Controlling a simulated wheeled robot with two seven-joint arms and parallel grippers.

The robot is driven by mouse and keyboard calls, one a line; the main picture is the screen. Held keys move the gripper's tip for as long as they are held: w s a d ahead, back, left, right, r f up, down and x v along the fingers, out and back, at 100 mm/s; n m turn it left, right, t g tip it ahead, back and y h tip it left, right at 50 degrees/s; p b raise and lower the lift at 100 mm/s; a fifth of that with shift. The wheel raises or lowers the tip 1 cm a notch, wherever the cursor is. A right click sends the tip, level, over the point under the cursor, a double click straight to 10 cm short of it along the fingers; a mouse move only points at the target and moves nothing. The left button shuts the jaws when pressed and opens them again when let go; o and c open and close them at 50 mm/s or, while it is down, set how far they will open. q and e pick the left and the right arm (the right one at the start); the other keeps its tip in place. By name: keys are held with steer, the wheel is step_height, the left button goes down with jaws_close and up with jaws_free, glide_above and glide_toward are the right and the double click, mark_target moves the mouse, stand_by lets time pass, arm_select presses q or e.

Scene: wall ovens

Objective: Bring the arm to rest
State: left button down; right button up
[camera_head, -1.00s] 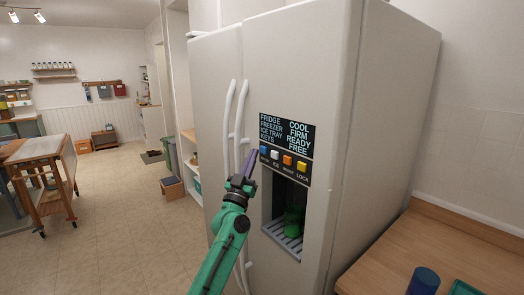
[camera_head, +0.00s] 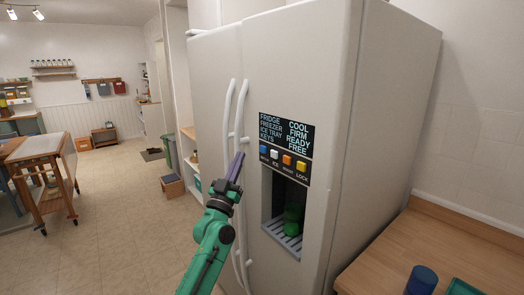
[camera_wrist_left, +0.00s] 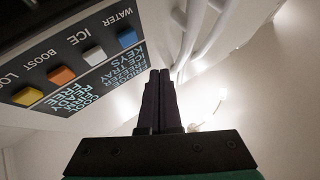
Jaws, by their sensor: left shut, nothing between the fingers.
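My left arm is green and comes in from the bottom of the head view. Its dark purple left gripper (camera_head: 236,168) is shut and empty, in front of the fridge door beside the long white handles. It is left of the dispenser's button panel and apart from the buttons. In the left wrist view the two closed dark fingers (camera_wrist_left: 158,98) lie together, with the panel at the left and the handles beyond them. My right gripper is not in view.
A large white fridge (camera_head: 300,55) fills the middle, with coloured buttons (camera_head: 286,161) above a dispenser recess. A green cup (camera_head: 293,220) stands in the recess. A wooden counter (camera_head: 435,245) with a blue cup (camera_head: 422,280) is at the right. Open floor lies left.

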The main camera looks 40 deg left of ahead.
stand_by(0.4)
